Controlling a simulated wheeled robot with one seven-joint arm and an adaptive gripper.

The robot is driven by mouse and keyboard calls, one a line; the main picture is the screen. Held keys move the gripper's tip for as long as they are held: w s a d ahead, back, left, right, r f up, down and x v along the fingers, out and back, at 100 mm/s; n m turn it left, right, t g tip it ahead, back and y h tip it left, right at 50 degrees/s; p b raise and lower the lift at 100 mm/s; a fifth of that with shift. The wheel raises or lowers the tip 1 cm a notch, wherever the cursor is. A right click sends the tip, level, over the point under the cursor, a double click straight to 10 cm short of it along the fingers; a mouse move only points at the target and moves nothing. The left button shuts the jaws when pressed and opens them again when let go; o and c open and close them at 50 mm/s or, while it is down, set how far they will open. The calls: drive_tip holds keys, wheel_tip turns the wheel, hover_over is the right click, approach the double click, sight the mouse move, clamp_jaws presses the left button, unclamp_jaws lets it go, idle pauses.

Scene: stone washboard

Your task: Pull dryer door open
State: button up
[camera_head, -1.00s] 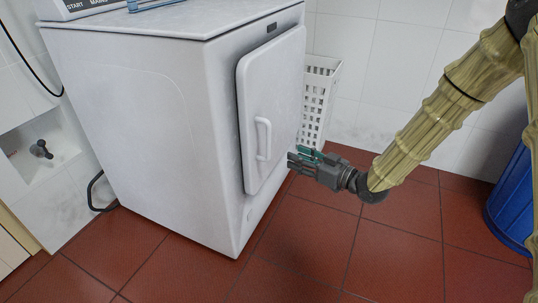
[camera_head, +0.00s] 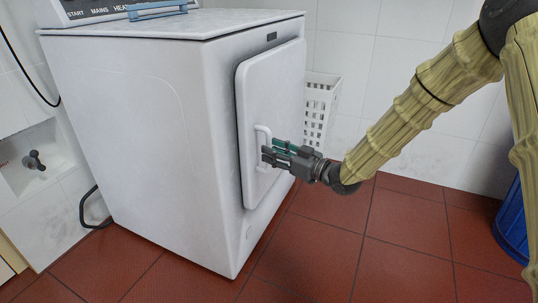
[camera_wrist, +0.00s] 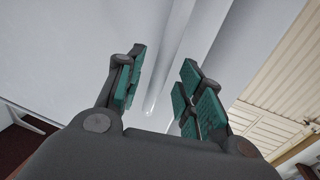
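The white dryer (camera_head: 150,130) stands at the left of the head view. Its door (camera_head: 272,85) sits flat against the front and looks closed. A white vertical handle (camera_head: 264,130) stands out near the door's left edge. My gripper (camera_head: 268,153) is at the handle, with its fingertips overlapping the lower part of it. In the wrist view my gripper (camera_wrist: 163,60) has its teal-padded fingers spread apart. A pale bar, seemingly the handle (camera_wrist: 178,88), shows between and beyond them. I cannot tell whether either finger touches it.
A white slatted basket (camera_head: 318,112) stands behind the dryer's right side against the tiled wall. A blue bin (camera_head: 513,222) is at the right edge. The red tiled floor (camera_head: 330,240) before the door is clear. A blue rack (camera_head: 158,8) lies on the dryer top.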

drive_tip(key=shift+x, duration=1.05)
drive_tip(key=shift+c, duration=0.3)
clamp_jaws()
